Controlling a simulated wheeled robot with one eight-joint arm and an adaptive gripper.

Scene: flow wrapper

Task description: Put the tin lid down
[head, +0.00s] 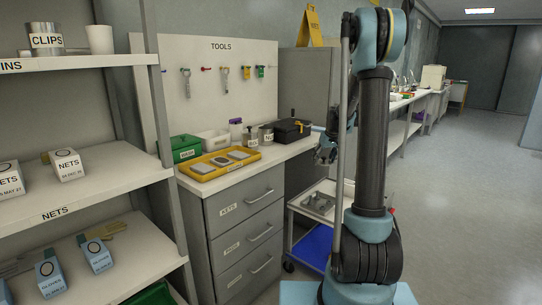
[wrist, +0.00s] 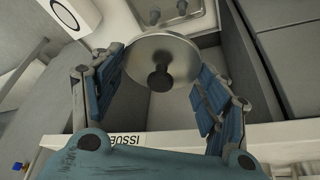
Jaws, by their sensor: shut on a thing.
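The tin lid (wrist: 150,48) is a round, shiny metal disc with a dark knob, seen in the wrist view. My gripper (wrist: 162,75) has its blue fingers on either side of the lid and is shut on it. The lid is over a pale surface with a front edge marked "ISSUE"; I cannot tell its height above it. In the head view my gripper (head: 325,150) is beside the counter's right end, partly hidden by my arm, and I cannot make out the lid there.
A yellow tray (head: 190,176), a green box (head: 186,148) and a black case (head: 292,131) crowd the counter (head: 222,183). A trolley (head: 296,206) with a grey tray (head: 318,205) stands to its right. In the wrist view a white box (wrist: 72,14) is at upper left.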

